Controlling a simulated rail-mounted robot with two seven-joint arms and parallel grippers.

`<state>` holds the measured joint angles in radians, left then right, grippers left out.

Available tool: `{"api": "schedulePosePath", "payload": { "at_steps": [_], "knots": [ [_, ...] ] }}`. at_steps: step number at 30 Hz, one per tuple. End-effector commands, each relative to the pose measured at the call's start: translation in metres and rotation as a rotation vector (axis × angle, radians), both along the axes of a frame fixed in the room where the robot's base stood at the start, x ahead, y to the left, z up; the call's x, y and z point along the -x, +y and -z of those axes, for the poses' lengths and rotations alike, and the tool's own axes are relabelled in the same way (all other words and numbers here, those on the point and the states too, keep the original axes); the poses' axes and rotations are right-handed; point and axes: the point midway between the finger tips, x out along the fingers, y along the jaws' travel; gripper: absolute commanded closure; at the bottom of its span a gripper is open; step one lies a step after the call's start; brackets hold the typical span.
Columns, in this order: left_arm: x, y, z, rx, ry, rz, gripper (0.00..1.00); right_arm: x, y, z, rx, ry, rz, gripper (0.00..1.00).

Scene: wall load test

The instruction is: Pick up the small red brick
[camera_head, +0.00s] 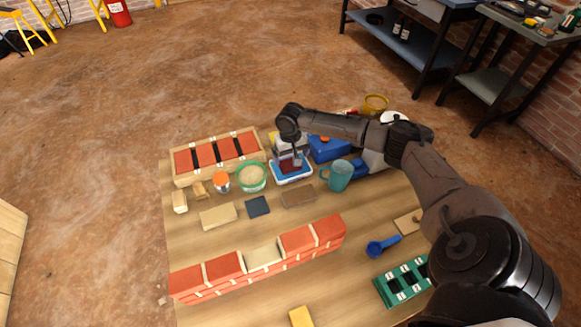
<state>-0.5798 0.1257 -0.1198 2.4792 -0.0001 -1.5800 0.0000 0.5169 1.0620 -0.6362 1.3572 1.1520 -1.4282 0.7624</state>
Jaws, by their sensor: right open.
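A small dark red block (289,165) sits on a blue-and-white tray (293,179) at the back middle of the table; it looks like the small red brick, but it is partly hidden by my gripper. My right gripper (297,161) points down over this tray, at or just above the block. It is open, and I cannot tell whether its fingers are around the block or beside it. My left gripper is not in view.
A low red brick wall (215,274) crosses the table (237,307) in front. A wooden crate of red bricks (227,152), a green bowl (252,177) and a teal mug (338,177) stand nearby. A blue scoop (377,248) and green frame (402,284) lie at right.

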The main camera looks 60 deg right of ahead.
Motion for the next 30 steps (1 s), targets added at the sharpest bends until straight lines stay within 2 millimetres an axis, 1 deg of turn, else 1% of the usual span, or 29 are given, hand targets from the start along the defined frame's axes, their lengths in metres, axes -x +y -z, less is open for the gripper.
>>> {"api": "schedulePosePath", "payload": {
  "at_steps": [5, 9, 12, 15, 21, 30],
  "knots": [
    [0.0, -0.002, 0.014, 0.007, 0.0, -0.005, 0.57, 0.001, 0.001, 0.017, 0.0, 0.001, -0.001, 0.0],
    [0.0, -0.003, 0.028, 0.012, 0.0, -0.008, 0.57, 0.001, 0.002, 0.035, 0.001, 0.001, -0.001, 0.0],
    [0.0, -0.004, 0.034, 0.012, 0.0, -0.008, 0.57, 0.001, 0.002, 0.047, 0.0, 0.001, -0.001, 0.0],
    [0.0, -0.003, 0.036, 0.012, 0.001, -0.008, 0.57, 0.001, 0.002, 0.052, 0.001, 0.001, -0.001, 0.0],
    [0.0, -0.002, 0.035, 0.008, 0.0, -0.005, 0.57, 0.001, 0.002, 0.05, 0.0, 0.0, -0.001, 0.0],
    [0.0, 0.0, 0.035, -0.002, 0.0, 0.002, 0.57, 0.001, 0.002, 0.05, 0.0, 0.0, -0.001, 0.29]
  ]
}}
